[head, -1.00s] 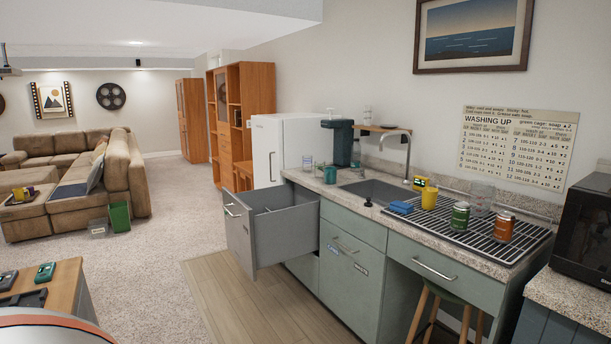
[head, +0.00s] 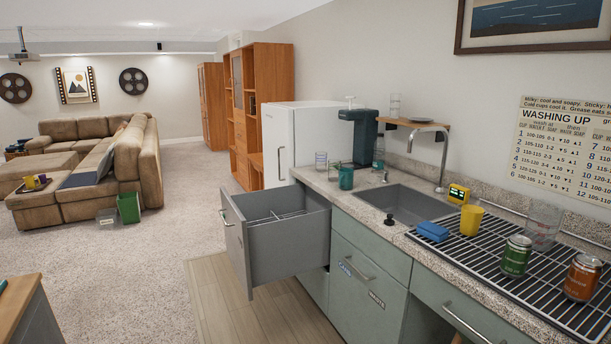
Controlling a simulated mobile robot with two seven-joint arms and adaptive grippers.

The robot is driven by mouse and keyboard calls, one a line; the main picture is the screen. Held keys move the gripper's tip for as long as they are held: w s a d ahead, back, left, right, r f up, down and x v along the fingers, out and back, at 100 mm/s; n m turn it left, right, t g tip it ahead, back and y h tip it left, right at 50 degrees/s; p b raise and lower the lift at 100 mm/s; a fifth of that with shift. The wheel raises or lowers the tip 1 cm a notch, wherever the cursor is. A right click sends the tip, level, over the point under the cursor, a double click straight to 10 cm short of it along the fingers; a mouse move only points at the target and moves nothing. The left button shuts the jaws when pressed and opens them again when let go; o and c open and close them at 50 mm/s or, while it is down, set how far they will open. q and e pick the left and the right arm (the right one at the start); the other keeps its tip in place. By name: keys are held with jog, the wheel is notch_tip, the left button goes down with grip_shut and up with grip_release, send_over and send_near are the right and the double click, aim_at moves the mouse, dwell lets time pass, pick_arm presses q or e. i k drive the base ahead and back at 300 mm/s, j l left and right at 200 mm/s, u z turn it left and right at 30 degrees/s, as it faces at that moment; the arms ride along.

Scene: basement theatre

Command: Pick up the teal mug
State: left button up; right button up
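A grey drawer (head: 285,238) is pulled out below the counter, near the mug. A blue sponge (head: 432,232), yellow cup (head: 471,220), green can (head: 516,256) and orange can (head: 582,278) are at the drying rack. Wood floor (head: 235,305) lies before the cabinets.

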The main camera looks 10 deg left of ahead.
aim_at(346, 181)
jog(key=i+j+z, duration=0.15)
jog(key=i+j, duration=0.15)
jog(key=i, duration=0.25)
jog(key=i+j+z, duration=0.1)
jog(key=i+j, duration=0.3)
jog(key=i, duration=0.15)
jog(key=i+j+z, duration=0.45)
jog(key=j+z, duration=0.15)
jog(key=j, duration=0.25)
